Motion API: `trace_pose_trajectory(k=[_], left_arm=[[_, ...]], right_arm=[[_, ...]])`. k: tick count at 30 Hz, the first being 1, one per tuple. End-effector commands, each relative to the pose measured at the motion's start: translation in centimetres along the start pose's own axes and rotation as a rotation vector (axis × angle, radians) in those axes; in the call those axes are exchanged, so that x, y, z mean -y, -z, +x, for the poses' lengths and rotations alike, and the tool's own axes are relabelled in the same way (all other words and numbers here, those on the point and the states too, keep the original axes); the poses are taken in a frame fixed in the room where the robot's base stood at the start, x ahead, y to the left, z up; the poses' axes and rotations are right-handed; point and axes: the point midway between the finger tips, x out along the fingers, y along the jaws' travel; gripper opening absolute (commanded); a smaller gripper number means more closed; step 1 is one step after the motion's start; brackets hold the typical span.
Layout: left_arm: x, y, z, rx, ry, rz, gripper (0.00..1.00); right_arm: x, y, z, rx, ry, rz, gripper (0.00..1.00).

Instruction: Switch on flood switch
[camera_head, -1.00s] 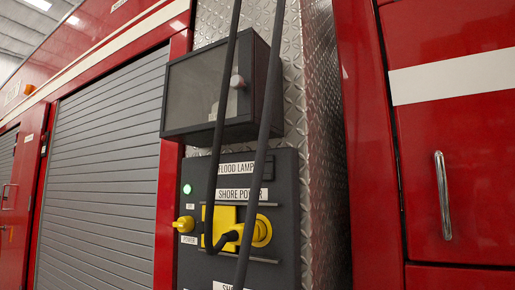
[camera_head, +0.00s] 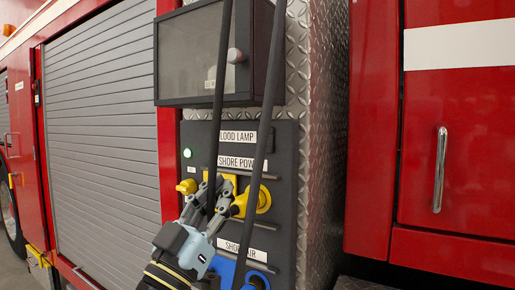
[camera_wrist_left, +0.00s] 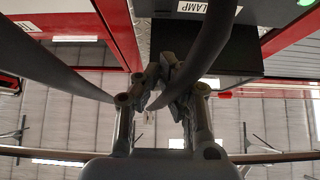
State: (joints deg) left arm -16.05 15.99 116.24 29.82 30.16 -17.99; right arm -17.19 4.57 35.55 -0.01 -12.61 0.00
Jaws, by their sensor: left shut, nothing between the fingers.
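The dark control panel (camera_head: 284,210) carries a FLOOD LAMP label (camera_head: 238,137), cut by a black cable in the head view. The flood switch cannot be made out clearly; a dark shape shows just right of that label, partly behind a cable. My left gripper (camera_head: 213,188) is shut and empty, below the SHORE POWER label (camera_head: 238,163) and in front of the yellow shore power fittings, overlapping them in the picture. In the left wrist view, its closed fingertips (camera_wrist_left: 163,80) point towards the panel, with the LAMP label (camera_wrist_left: 193,7) upside down beyond. My right gripper is not in view.
Two black cables (camera_head: 263,140) hang across the panel, close to my left gripper. A dark glass-fronted box (camera_head: 195,60) juts out above the panel. A yellow knob (camera_head: 187,187), a lit green light (camera_head: 187,153) and a yellow round fitting (camera_head: 262,199) are nearby.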

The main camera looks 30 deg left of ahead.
Motion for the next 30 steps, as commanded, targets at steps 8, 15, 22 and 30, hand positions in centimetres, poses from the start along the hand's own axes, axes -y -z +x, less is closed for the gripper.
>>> trace_pose_trajectory(k=[8, 15, 22, 30], left_arm=[[0.0, 0.0, 0.7, 0.0, 0.0, 0.0, 0.0], [0.0, 0.2, 4.9, -0.002, 0.0, 0.0, 0.0], [0.0, 0.2, 9.9, 0.0, 0.0, 0.001, 0.0], [0.0, -2.5, 12.3, 0.003, 0.0, 0.001, 0.0]], right_arm=[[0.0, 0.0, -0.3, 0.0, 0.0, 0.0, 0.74], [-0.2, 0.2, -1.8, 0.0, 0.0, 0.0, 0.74], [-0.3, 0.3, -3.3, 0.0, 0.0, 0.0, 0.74], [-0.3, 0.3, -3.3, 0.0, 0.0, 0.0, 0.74]])
